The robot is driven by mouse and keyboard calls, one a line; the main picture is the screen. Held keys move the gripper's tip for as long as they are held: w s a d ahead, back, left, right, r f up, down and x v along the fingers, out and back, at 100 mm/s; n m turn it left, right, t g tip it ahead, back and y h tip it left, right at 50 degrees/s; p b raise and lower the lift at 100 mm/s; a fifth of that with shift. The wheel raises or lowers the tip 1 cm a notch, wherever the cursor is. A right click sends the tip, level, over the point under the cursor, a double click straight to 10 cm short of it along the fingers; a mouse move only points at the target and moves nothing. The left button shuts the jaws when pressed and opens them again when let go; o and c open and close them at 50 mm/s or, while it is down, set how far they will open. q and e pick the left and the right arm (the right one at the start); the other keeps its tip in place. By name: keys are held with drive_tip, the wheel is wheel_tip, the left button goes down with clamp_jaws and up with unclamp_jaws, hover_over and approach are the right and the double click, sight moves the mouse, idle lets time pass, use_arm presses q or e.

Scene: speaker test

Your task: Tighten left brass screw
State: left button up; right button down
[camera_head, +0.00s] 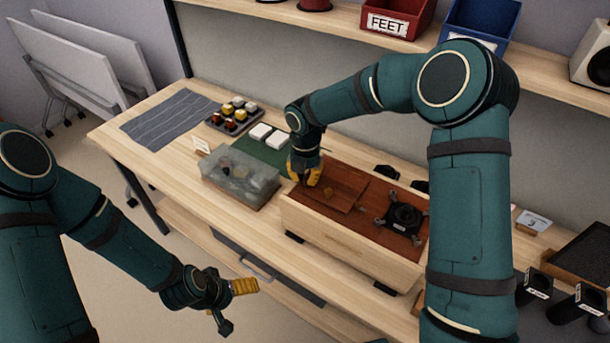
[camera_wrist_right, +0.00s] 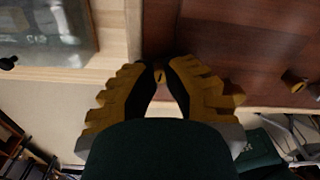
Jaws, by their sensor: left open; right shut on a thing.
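The speaker box (camera_head: 335,240) is pale wood with a red-brown top panel and lies on the bench. My right gripper (camera_head: 307,180) points down at the panel's left end. In the right wrist view its yellow fingers (camera_wrist_right: 160,78) are shut at the tips on a small slotted brass screw (camera_wrist_right: 160,76), at the panel's edge. The fingers hide most of the screw, so its depth cannot be told. Another brass piece (camera_wrist_right: 291,81) shows further right on the panel, and in the head view (camera_head: 328,192). My left gripper (camera_head: 233,305) is open and empty, in front of the bench.
A clear bin (camera_head: 240,178) stands just left of the box. A black four-armed part (camera_head: 403,217) lies on the panel's right side. A green mat (camera_head: 262,150), white blocks (camera_head: 268,133) and a small tray (camera_head: 232,117) are behind. Black cylinders (camera_head: 533,285) stand at the right.

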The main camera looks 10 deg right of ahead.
drive_tip(key=m, duration=0.9)
drive_tip(key=m+b, duration=0.1)
drive_tip(key=m, duration=0.3)
drive_tip(key=shift+m, duration=0.3)
drive_tip(key=m, duration=0.4)
drive_tip(key=shift+m, duration=0.3)
drive_tip(key=m, duration=0.4)
drive_tip(key=shift+b, duration=0.4)
drive_tip(key=m, duration=0.7)
drive_tip(key=shift+m, duration=0.4)
drive_tip(key=shift+m+p, duration=0.45)
drive_tip(key=shift+m, duration=1.65)
